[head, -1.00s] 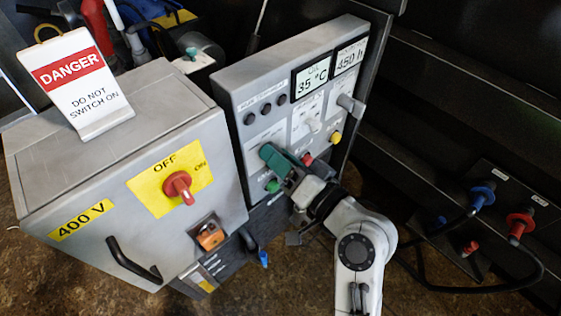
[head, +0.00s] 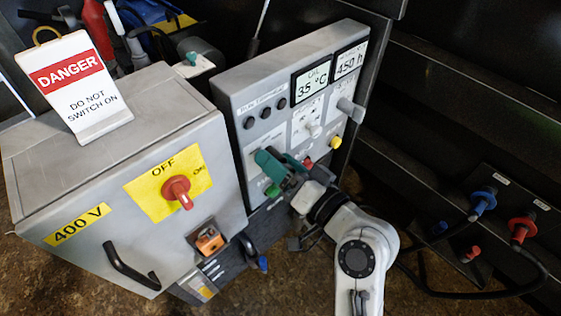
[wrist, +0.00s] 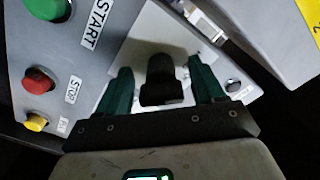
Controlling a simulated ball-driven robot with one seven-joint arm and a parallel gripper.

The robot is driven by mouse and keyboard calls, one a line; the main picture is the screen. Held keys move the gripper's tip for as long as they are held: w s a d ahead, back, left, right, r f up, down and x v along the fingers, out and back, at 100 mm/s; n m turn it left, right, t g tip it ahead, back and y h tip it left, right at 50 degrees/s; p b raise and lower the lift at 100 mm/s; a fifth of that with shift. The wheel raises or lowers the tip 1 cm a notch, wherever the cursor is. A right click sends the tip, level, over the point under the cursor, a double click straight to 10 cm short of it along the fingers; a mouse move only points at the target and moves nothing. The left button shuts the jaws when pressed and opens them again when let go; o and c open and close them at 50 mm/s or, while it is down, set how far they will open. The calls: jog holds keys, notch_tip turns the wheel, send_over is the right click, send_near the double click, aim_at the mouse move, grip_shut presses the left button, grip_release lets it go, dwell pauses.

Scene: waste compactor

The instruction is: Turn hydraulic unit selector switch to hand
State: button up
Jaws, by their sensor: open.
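A black selector knob (wrist: 160,82) stands out from a pale plate on the grey control panel (head: 232,100). It shows in the wrist view between the two teal fingers of my gripper (wrist: 160,68). The fingers are open, one on each side of the knob. A gap shows beside it, and I cannot make out firm contact. In the head view my gripper (head: 280,160) is at the lower left of the panel and hides the knob. The knob's position label is not readable.
Beside the knob are a green START button (wrist: 43,8), a red STOP button (wrist: 38,80) and a yellow button (wrist: 36,122). Two pale switches, including one (head: 350,109), stick out on the panel's right. A grey 400 V cabinet (head: 110,185) with a red switch (head: 176,190) stands left.

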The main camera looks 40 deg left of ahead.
jog(key=d+p, duration=0.2)
jog(key=d, duration=0.8)
jog(key=shift+s+d, duration=0.4)
jog(key=s+d+f+m+t+h, duration=0.1)
jog(key=d+f+m+h, duration=0.1)
jog(key=d+f+h, duration=0.55)
jog(key=s+d+f+m+t+h, duration=0.2)
jog(key=d+f, duration=0.7)
jog(key=d, duration=0.5)
jog(key=s+d+f+m+g+h, duration=0.2)
jog(key=s+d+h, duration=0.2)
jog(key=s+d, duration=0.45)
jog(key=s+d+f+m+g+h, duration=0.1)
jog(key=s+d+f+m+h, duration=0.3)
jog(key=d, duration=0.7)
notch_tip(320, 180, up, 30)
jog(key=s+n+p, duration=0.1)
jog(key=p, duration=2.7)
jog(key=shift+d+r+h, duration=0.15)
jog(key=shift+h, duration=0.2)
